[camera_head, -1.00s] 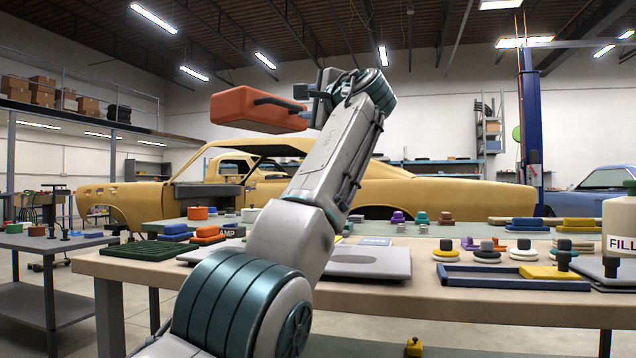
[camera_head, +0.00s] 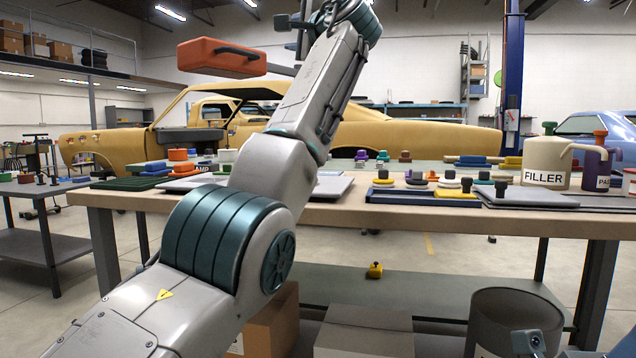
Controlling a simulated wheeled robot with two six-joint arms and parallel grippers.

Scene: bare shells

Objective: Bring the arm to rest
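My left arm rises from the lower left, bends at a teal joint and reaches up to the top of the picture. My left gripper (camera_head: 304,34) is at the top edge, mostly hidden behind the arm's end link and partly cut off. I cannot tell whether its fingers are open or shut. My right gripper does not clearly show; a small dark part sits at the lower right edge.
A workbench (camera_head: 400,213) crosses in front, below the raised arm. It bears a filler container (camera_head: 546,160), a blue tray (camera_head: 415,196) and several small pucks. A yellow car body (camera_head: 390,133) stands behind. A dark bin (camera_head: 505,305) and boxes are under the bench.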

